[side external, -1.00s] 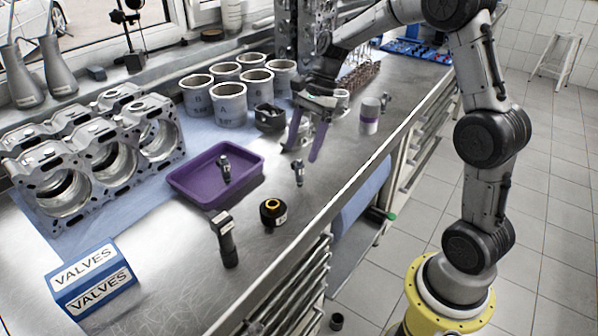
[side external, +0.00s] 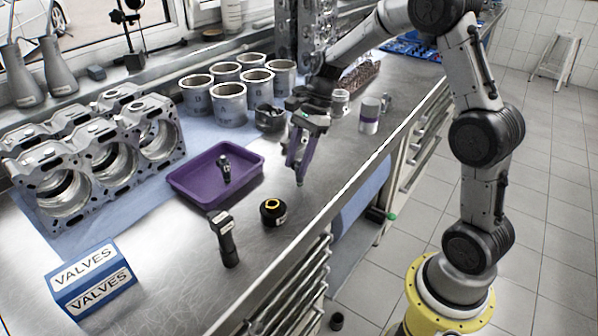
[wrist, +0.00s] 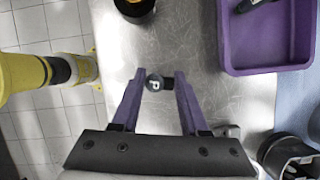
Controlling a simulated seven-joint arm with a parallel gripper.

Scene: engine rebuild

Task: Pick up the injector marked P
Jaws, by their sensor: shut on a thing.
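The injector marked P shows in the wrist view (wrist: 154,84) as a dark round top with a white P, between my purple fingers. In the side view only its lower tip (side external: 299,182) shows below the fingers, at the bench surface; the rest is hidden. My gripper (side external: 298,168) points down over the bench, shut on this injector. Its fingertips also show in the wrist view (wrist: 159,76), one on each side of the injector. I cannot tell whether the injector's tip touches the bench.
A purple tray (side external: 187,190) holds another small injector (side external: 225,170). A black ring-shaped part (side external: 273,213) and a larger black upright part (side external: 226,240) stand nearby.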

